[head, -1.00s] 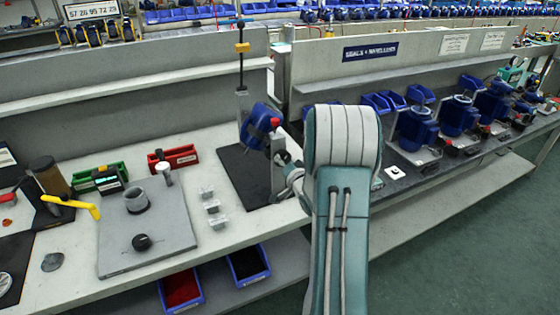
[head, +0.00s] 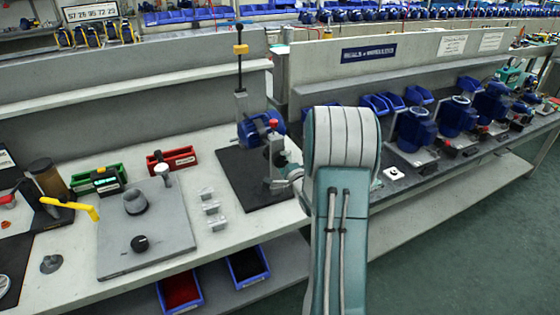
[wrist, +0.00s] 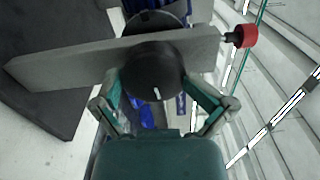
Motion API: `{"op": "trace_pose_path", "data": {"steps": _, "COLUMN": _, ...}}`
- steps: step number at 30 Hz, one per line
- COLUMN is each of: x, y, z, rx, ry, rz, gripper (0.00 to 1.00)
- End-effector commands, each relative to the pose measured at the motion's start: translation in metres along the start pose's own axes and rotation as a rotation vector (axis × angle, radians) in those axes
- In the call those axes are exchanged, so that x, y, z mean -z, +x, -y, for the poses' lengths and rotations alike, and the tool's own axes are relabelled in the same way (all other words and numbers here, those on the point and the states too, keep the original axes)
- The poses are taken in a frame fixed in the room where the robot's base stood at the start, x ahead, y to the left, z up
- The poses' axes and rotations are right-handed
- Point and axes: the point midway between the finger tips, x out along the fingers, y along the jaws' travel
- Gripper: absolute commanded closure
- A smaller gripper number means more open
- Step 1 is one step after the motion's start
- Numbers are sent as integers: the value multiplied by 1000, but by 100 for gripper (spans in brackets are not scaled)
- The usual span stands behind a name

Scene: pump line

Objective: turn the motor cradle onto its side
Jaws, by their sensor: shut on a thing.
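The motor cradle (head: 279,152) stands on a black mat in the head view, with an upright grey plate and a red knob on top. It carries a blue motor (head: 250,130), which lies roughly level. In the wrist view the grey plate (wrist: 60,70) runs across, with the red knob (wrist: 244,36) at its right end. My gripper (wrist: 156,88) is shut on a round black handwheel (wrist: 152,68) with a white mark, in front of the plate. My gripper (head: 291,174) is partly hidden by my arm in the head view.
The black mat (head: 235,180) is bare left of the cradle. A tall post (head: 239,70) stands behind it. Small metal blocks (head: 209,208) and a grey fixture plate (head: 170,245) are to the left. More blue motors (head: 415,130) stand on the right bench.

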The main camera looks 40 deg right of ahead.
Motion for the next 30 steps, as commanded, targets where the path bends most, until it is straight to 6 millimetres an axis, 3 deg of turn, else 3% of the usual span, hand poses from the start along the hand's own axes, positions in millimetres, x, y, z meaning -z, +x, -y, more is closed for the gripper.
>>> {"op": "trace_pose_path", "data": {"steps": 9, "x": 3, "y": 3, "z": -6, "rx": -17, "ry": 105, "rz": -11, "gripper": 68}}
{"op": "trace_pose_path", "data": {"steps": 24, "x": 0, "y": 3, "z": -6, "rx": -18, "ry": 117, "rz": -8, "gripper": 68}}
{"op": "trace_pose_path", "data": {"steps": 25, "x": 0, "y": 3, "z": -6, "rx": -18, "ry": 117, "rz": -8, "gripper": 0}}
{"op": "trace_pose_path", "data": {"steps": 30, "x": -1, "y": 3, "z": -6, "rx": -18, "ry": 116, "rz": -7, "gripper": 0}}
